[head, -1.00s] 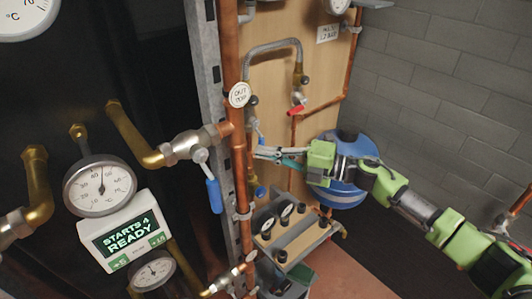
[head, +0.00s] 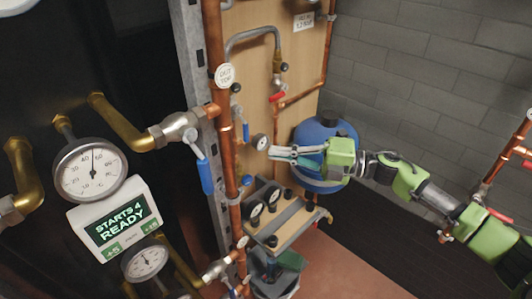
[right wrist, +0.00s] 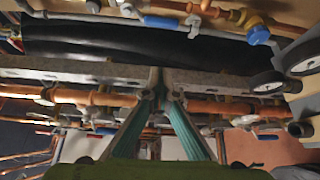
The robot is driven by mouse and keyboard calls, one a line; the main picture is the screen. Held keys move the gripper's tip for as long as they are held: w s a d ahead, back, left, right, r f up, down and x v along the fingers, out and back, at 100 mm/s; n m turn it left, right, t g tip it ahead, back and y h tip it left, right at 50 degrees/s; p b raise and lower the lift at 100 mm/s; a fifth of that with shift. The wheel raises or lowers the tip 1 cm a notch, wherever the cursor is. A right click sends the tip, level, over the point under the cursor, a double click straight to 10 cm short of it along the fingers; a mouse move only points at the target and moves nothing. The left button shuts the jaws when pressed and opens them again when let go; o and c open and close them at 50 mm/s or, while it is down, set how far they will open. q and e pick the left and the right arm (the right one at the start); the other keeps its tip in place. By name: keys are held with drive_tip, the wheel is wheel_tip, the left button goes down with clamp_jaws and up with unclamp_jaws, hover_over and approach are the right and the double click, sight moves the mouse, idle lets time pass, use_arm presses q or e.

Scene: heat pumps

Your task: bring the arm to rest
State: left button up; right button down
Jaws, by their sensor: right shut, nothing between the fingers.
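My right gripper (head: 284,153) shows in the head view at the end of the green and grey arm that comes in from the right. Its fingers are shut and empty, pointing left toward the vertical copper pipe (head: 221,130), apart from the blue-handled valve (head: 204,175). In the right wrist view the teal fingers (right wrist: 161,100) come together at their tips in front of pipes. My left gripper is not in view.
A dark panel at left bears a dial gauge (head: 90,170) and a display (head: 117,222) reading "STARTS 4 READY". A blue tank (head: 318,185) stands behind the right gripper. A grey shelf with gauges (head: 285,222) sits below it. Open floor (head: 345,270) lies lower right.

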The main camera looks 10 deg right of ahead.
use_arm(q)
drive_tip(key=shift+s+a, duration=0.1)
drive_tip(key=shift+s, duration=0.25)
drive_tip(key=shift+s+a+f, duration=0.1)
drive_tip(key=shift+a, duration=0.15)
